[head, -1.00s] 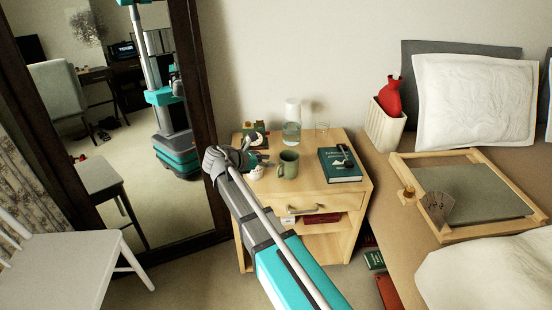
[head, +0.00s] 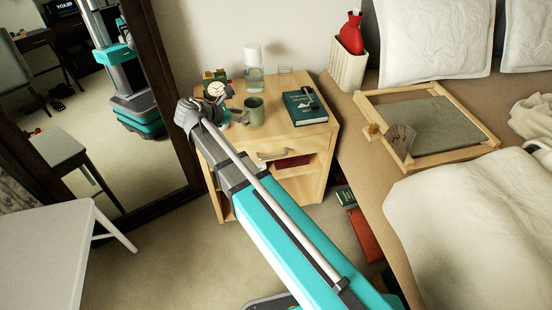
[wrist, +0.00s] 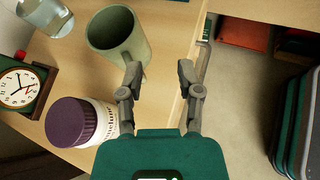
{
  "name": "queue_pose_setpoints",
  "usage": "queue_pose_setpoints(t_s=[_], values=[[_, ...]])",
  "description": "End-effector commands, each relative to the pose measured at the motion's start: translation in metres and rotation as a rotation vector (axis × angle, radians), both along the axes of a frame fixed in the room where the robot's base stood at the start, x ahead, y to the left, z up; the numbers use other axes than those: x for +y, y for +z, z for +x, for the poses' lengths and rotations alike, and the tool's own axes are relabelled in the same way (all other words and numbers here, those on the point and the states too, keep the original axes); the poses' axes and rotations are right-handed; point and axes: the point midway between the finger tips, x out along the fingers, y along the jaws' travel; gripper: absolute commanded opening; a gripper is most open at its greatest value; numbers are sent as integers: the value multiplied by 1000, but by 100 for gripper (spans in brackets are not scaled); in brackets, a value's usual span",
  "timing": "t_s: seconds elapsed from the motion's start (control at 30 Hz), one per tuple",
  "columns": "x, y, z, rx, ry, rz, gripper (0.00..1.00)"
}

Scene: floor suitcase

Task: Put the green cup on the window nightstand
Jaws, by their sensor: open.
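The green cup (head: 253,112) stands upright on the wooden nightstand (head: 318,137) beside the bed. In the wrist view the cup (wrist: 118,38) is at the top, left of the fingers. My gripper (wrist: 159,70) is open with nothing between its fingers. Its left finger overlaps the cup's lower side in that view; I cannot tell whether they touch. In the head view my gripper (head: 240,115) is just left of the cup, partly hidden by my wrist. I cannot tell whether this is the window nightstand.
A purple-lidded bottle (wrist: 85,122), a clock (wrist: 18,90) and a glass carafe (head: 254,78) crowd the nightstand near the cup. A green book (head: 303,108) lies to the right. The bed (head: 360,165) adjoins on the right, a mirror (head: 165,100) on the left. A white table (head: 45,245) stands front left.

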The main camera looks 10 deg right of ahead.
Motion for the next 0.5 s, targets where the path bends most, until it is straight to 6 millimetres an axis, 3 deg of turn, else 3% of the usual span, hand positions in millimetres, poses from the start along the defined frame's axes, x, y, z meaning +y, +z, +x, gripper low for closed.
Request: queue_pose_setpoints(t_s=[0.3, 0.5], values=[[-66, -48, -63, -212, -394, 422, 46], [-91, -73, -106, -353, -733, 676, 46]])
